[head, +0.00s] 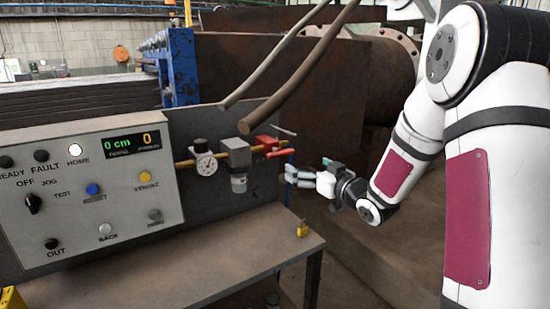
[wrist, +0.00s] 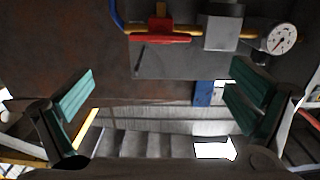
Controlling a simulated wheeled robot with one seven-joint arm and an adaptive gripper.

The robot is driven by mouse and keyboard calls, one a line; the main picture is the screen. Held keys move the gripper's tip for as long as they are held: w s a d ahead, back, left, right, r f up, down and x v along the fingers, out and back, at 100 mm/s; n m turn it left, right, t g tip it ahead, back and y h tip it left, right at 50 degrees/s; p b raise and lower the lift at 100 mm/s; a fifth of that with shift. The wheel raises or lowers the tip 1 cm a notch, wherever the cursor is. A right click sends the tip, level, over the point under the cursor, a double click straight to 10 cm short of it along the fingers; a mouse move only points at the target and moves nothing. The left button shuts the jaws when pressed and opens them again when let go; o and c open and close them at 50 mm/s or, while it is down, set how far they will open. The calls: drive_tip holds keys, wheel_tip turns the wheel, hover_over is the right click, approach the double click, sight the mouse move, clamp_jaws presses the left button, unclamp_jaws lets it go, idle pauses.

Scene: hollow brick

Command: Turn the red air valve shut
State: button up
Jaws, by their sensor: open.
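The red air valve (head: 268,142) sits on the brass pipe (head: 184,163) at the right end of the air line. In the wrist view the red valve (wrist: 160,38) shows near the top centre, its red handle lying along the pipe. My gripper (head: 289,172) is open and empty in the head view, just right of and a little below the valve, apart from it. In the wrist view its two teal fingers (wrist: 163,80) are spread wide, and the valve is beyond them, above the middle of the gap.
A pressure gauge (head: 206,164) and a grey regulator (head: 237,158) stand left of the valve. A control panel (head: 90,190) fills the left. A yellow padlock (head: 302,229) stands on the bench (head: 215,255). Two slanting bars (head: 300,70) hang above the valve.

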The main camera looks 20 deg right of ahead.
sight(283, 153)
drive_tip(key=x, duration=1.4)
drive_tip(key=shift+s, duration=0.1)
drive_tip(key=c, duration=1.1)
